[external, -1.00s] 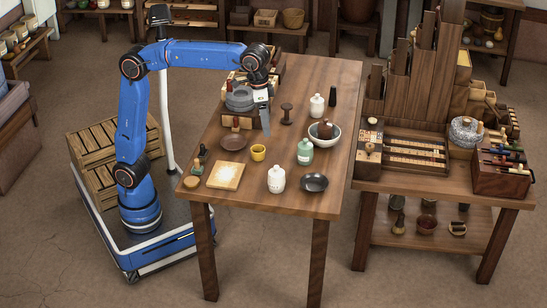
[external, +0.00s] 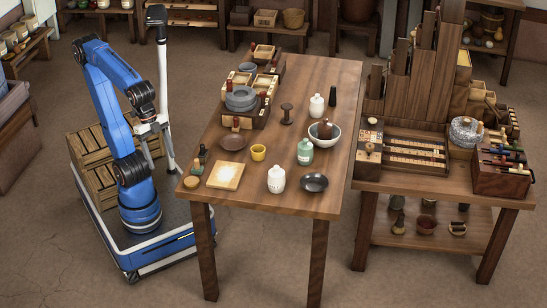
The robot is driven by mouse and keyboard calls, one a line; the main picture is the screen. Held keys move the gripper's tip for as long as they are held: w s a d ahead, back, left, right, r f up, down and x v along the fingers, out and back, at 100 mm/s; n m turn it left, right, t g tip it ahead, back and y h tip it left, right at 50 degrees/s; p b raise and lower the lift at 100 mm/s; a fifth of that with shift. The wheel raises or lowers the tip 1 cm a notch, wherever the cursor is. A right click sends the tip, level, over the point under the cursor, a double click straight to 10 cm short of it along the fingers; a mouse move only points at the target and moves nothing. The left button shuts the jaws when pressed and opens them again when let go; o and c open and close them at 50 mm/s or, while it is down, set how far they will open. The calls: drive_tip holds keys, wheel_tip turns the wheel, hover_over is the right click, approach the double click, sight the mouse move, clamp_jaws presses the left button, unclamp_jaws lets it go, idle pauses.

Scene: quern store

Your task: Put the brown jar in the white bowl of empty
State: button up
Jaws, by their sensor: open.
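The brown jar (external: 326,127) sits in the white bowl (external: 331,136) on the right part of the wooden table (external: 262,185). The bowl's pale rim shows around it, and the jar's lower part is hidden inside the bowl. My gripper (external: 168,163) is well to the left of the table, beside the pale post on my base, pointing down. It is open, holds nothing I can see, and is far from both jar and bowl.
Near the bowl stand a green jar (external: 305,152), a white jar (external: 316,106) and a black dish (external: 314,183). Another white jar (external: 276,179), a yellow cup (external: 258,152) and a brown plate (external: 233,142) are further left.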

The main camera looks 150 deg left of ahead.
drive_tip(key=s+d+f+m, duration=0.2)
drive_tip(key=s+d+f, duration=0.2)
drive_tip(key=s+f, duration=0.4)
drive_tip(key=shift+s+d+f+m+t+h, duration=0.2)
drive_tip(key=shift+d+f+m+t+h, duration=0.15)
drive_tip(key=shift+f, duration=0.35)
